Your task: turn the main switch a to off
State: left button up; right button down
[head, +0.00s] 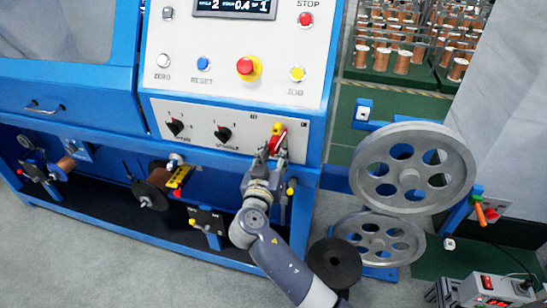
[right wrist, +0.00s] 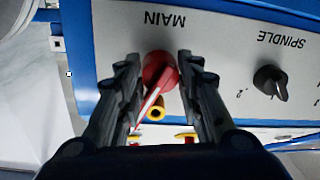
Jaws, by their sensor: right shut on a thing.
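The main switch (head: 276,139) is a red rotary handle on the right end of the pale lower panel of the blue machine. A small yellow part shows at its top. In the right wrist view the red switch (right wrist: 158,72) sits below the upside-down label MAIN, with a yellow ring-shaped part beside it. My right gripper (head: 272,156) reaches up to it from below. Its two dark fingers (right wrist: 160,66) stand on either side of the red handle, shut on it. The gripper partly hides the handle in the head view. My left gripper is not in view.
A black spindle knob (head: 222,133) and another black knob (head: 175,127) sit left of the switch. A red mushroom button (head: 246,67) is above. Large grey pulleys (head: 412,168) stand to the right. A black spool (head: 334,264) is beside my right arm.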

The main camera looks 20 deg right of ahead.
jog(key=shift+r+n, duration=0.1)
jog(key=shift+n, duration=1.1)
jog(key=c, duration=1.1)
grip_release()
jog(key=v, duration=1.2)
jog(key=shift+c, duration=0.6)
